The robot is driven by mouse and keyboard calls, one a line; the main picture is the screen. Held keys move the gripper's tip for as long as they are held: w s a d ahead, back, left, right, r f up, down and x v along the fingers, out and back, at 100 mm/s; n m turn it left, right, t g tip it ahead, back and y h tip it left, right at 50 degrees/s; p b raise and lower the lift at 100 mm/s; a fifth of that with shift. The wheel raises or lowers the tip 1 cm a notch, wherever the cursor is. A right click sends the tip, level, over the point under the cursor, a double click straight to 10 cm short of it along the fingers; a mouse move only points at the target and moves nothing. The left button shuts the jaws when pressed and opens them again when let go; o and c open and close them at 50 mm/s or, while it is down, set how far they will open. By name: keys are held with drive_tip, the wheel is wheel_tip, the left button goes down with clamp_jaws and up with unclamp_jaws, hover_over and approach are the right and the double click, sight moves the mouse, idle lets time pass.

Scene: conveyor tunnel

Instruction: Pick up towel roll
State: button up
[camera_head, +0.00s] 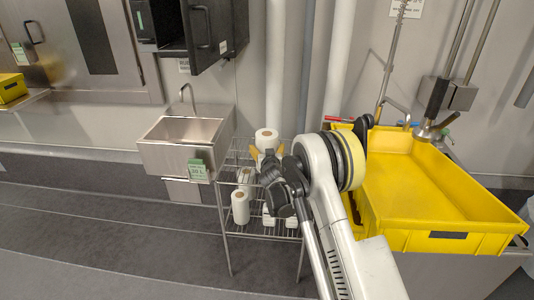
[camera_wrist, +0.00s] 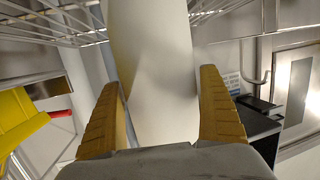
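A white towel roll (camera_head: 267,138) stands upright at the top of a wire rack in the head view. My gripper (camera_head: 267,152) is at this roll, with its yellow fingers on either side of it. In the wrist view, a white roll (camera_wrist: 155,60) runs between the two yellow fingers of my gripper (camera_wrist: 162,82). The fingers are spread apart, very close to the roll's sides; firm contact cannot be made out. The gripper body and arm hide the roll's lower part in the head view.
The wire rack (camera_head: 227,222) holds another white roll (camera_head: 240,207) and other white items on lower shelves. A steel sink (camera_head: 160,158) stands to the left. A large yellow bin (camera_head: 470,240) is on the right. Pipes (camera_head: 275,70) run down the wall behind.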

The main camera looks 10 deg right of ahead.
sight(267, 138)
drive_tip(key=c, duration=0.9)
drive_tip(key=shift+r, duration=0.15)
drive_tip(key=shift+r, duration=0.25)
wheel_tip(267, 138, up, 4)
drive_tip(key=p, duration=0.3)
drive_tip(key=shift+s+d+r+p, duration=0.65)
drive_tip(key=shift+d+r, duration=0.4)
drive_tip(key=shift+d, duration=0.8)
drive_tip(key=shift+s+d+r+p, duration=0.65)
drive_tip(key=shift+d+r, duration=0.35)
drive_tip(key=shift+d, duration=0.85)
drive_tip(key=shift+s+d+r+p, duration=0.65)
drive_tip(key=shift+d+r, duration=0.4)
drive_tip(key=shift+d, duration=0.8)
